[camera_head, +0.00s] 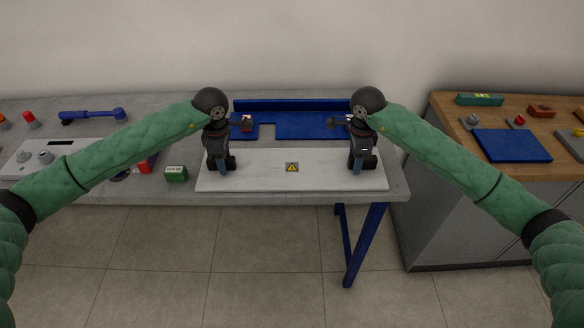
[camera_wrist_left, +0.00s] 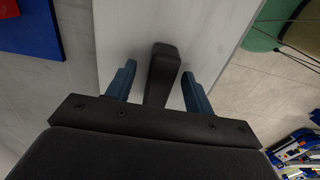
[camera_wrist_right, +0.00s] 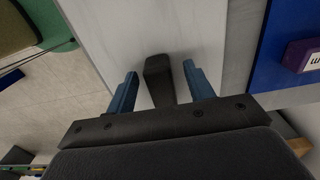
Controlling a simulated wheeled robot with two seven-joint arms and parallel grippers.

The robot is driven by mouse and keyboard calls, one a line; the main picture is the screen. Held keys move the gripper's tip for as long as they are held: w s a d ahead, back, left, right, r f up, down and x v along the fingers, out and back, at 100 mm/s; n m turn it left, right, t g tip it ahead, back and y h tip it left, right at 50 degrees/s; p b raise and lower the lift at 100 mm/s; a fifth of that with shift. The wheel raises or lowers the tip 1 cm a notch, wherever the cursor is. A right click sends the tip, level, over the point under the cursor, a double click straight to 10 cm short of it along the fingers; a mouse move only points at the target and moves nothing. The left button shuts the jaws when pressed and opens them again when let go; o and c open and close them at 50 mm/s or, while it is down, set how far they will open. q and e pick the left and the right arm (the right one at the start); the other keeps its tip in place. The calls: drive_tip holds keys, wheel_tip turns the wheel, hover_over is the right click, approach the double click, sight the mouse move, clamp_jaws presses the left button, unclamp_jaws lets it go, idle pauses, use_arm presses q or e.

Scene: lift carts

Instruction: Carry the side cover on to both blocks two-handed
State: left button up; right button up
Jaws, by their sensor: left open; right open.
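The side cover (camera_head: 270,178) is a long pale panel with a yellow warning triangle, lying flat along the bench's front edge. It has a dark upright handle near each end. My left gripper (camera_head: 222,170) is at the left handle; in the left wrist view its open blue fingers stand either side of the handle (camera_wrist_left: 162,75), with gaps. My right gripper (camera_head: 358,170) is likewise open around the right handle (camera_wrist_right: 158,80), not closed on it. I cannot clearly identify the two blocks; small items partly show behind my wrists on the blue plate (camera_head: 300,126).
A raised blue strip (camera_head: 290,105) runs behind the plate. A green box (camera_head: 176,174) stands just left of the cover. A blue tool (camera_head: 90,115) and a grey control box (camera_head: 38,155) lie further left. A wooden-topped cabinet (camera_head: 470,175) holding a blue mat (camera_head: 511,146) stands right.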

use_arm(q)
drive_tip(key=shift+f, duration=0.35)
use_arm(e)
drive_tip(key=shift+f, duration=0.35)
use_arm(q)
clamp_jaws()
use_arm(e)
clamp_jaws()
idle(0.7)
use_arm(q)
drive_tip(key=shift+w+r, duration=0.15)
drive_tip(key=shift+r, duration=0.05)
use_arm(e)
drive_tip(key=shift+w+r, duration=0.1)
drive_tip(key=shift+r, duration=0.1)
